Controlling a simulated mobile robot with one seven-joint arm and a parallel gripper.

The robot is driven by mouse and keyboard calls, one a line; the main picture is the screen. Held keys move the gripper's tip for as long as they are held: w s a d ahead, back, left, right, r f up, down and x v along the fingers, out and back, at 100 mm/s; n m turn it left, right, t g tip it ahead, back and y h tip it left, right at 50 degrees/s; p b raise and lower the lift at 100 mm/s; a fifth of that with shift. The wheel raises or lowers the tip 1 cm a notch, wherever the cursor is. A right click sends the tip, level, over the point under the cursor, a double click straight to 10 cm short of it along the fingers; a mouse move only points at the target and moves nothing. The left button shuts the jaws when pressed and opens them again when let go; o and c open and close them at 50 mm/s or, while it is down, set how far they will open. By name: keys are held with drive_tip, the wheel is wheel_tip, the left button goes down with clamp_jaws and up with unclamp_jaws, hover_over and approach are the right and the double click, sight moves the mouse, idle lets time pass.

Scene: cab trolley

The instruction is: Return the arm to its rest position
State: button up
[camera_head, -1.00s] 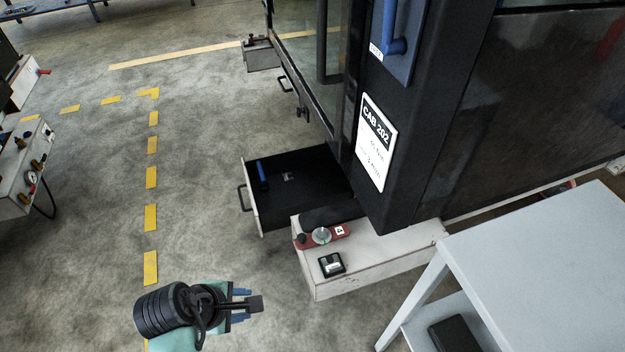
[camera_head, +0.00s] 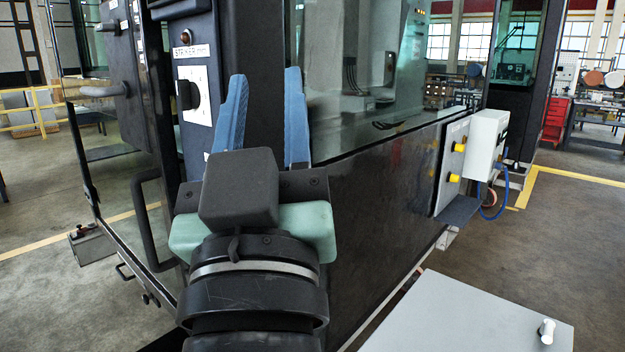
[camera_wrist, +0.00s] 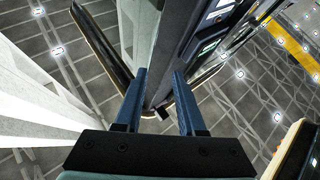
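My gripper (camera_head: 265,78) is raised upright in front of the cab in the head view. Its two blue fingers stand well apart, with nothing visible held between them. In the wrist view my gripper (camera_wrist: 158,73) also shows both fingers apart and the space between them empty. My dark wrist and the pale green gripper body fill the lower middle of the head view. They hide part of the cab (camera_head: 385,190) behind. I cannot tell the exact gap between the fingers and the cab.
A panel with a black knob (camera_head: 188,95) is left of the fingers. A dark handle (camera_head: 150,220) sticks out lower left. A grey table (camera_head: 470,318) with a small white cylinder (camera_head: 547,331) is at lower right. A white box (camera_head: 487,142) hangs on the cab's right side. Floor at right is open.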

drive_tip(key=s+d+r+m+t+h, duration=0.2)
drive_tip(key=s+d+r, duration=0.2)
drive_tip(key=s+r, duration=0.1)
wheel_tip(320, 180, up, 19)
drive_tip(key=p, duration=1.8)
drive_tip(key=shift+s+a+t, duration=0.15)
drive_tip(key=shift+t, duration=0.15)
drive_tip(key=shift+o, duration=0.9)
